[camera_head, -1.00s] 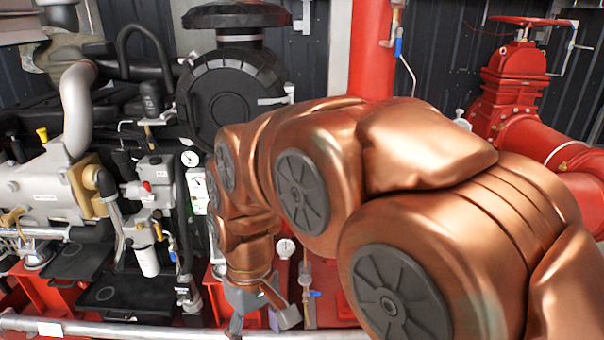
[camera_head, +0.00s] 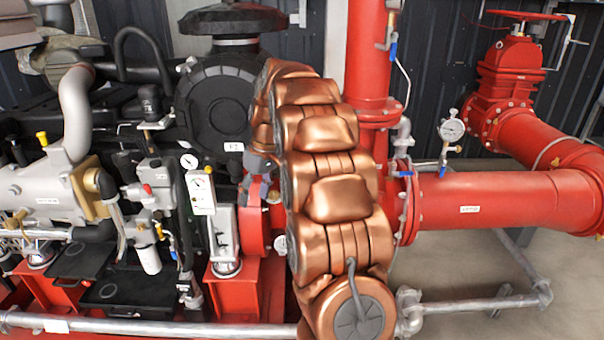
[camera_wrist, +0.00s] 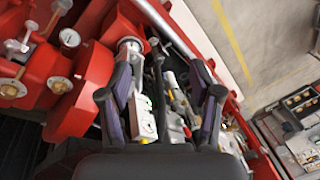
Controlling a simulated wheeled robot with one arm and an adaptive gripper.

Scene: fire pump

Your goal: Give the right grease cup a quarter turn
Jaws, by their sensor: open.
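My gripper (camera_wrist: 165,92) is open in the wrist view, its two dark fingers spread apart with nothing held between them. In the head view, it shows small (camera_head: 252,190), beside the red pump casing and partly hidden by my copper arm. I cannot clearly pick out the right grease cup in either view.
A white panel with a gauge (camera_head: 202,188) stands left of my gripper. A large red pipe (camera_head: 490,200) runs right, with a gauge (camera_head: 452,130) above it. A grey rail (camera_head: 150,328) crosses the front. Bare floor shows at the lower right.

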